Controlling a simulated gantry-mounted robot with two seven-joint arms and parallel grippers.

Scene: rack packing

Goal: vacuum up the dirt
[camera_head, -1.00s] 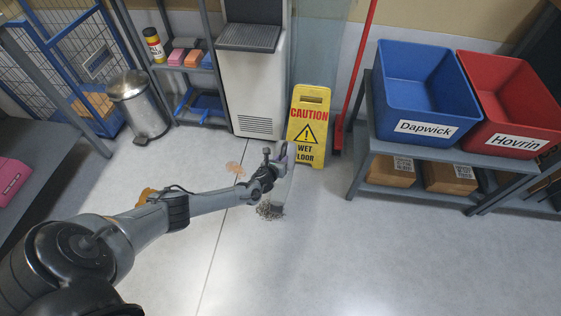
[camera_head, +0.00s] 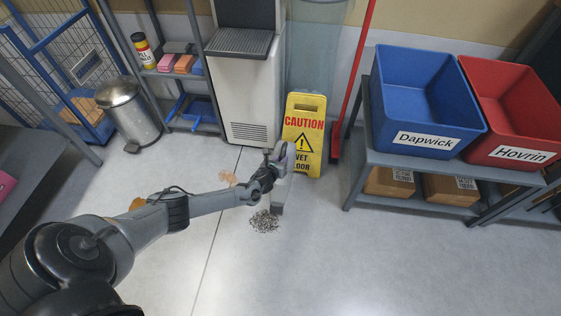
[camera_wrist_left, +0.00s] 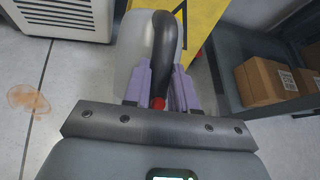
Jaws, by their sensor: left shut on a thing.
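A pile of dark grey dirt (camera_head: 264,221) lies on the pale floor in front of the caution sign. My left gripper (camera_head: 274,166) is shut on the dark handle of a hand-held vacuum (camera_head: 280,190), just beyond and right of the pile. In the left wrist view the handle (camera_wrist_left: 162,50) stands between the purple fingers of my gripper (camera_wrist_left: 160,85). The vacuum's lower end shows close to the pile's upper right edge; I cannot tell if it touches the floor. The pile is not visible in the wrist view. My right gripper is out of view.
A yellow caution sign (camera_head: 303,145) stands right behind the vacuum. A brownish stain (camera_head: 229,177) marks the floor to the left. A grey rack (camera_head: 362,160) with blue and red bins stands right. The floor in front of the pile is clear.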

